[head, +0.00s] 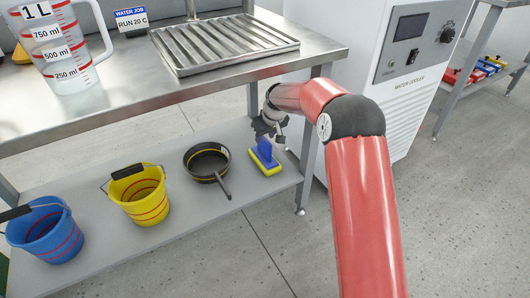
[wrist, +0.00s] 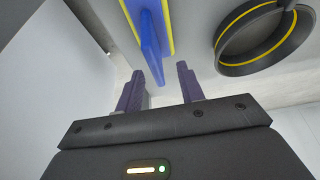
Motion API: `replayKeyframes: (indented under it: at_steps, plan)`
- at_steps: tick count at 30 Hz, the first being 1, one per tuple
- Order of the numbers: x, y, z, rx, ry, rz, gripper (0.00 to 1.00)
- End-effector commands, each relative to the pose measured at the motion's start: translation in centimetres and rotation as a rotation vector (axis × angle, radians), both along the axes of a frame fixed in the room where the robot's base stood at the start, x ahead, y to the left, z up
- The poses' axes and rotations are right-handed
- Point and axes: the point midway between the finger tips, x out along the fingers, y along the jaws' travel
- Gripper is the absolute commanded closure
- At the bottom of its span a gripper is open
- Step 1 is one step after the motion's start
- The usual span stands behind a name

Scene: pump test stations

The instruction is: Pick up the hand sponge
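The hand sponge (head: 264,158), with a blue handle on a yellow pad, sits on the lower shelf near its right end. In the wrist view its blue handle (wrist: 150,42) points down toward the space between my two fingers. My gripper (head: 268,134) is at the sponge's far upper side in the head view, partly hidden by my arm. In the wrist view my gripper (wrist: 159,84) is open, with the purple-grey fingers apart and empty. The end of the handle looks close to the fingertips; I cannot tell whether they touch.
A black pan (head: 207,161) with a yellow band lies just left of the sponge. A yellow bucket (head: 139,196) and a blue bucket (head: 46,232) stand further left. The steel tabletop (head: 120,104) overhangs the shelf. A table leg (head: 308,165) and water cooler (head: 375,75) are to the right.

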Motion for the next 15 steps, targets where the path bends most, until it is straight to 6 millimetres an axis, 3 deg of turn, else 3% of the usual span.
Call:
replayKeyframes:
  at_steps: [15]
  plan:
    - [2.7,0.9,-6.1,-0.001,0.001,0.000,0.62]
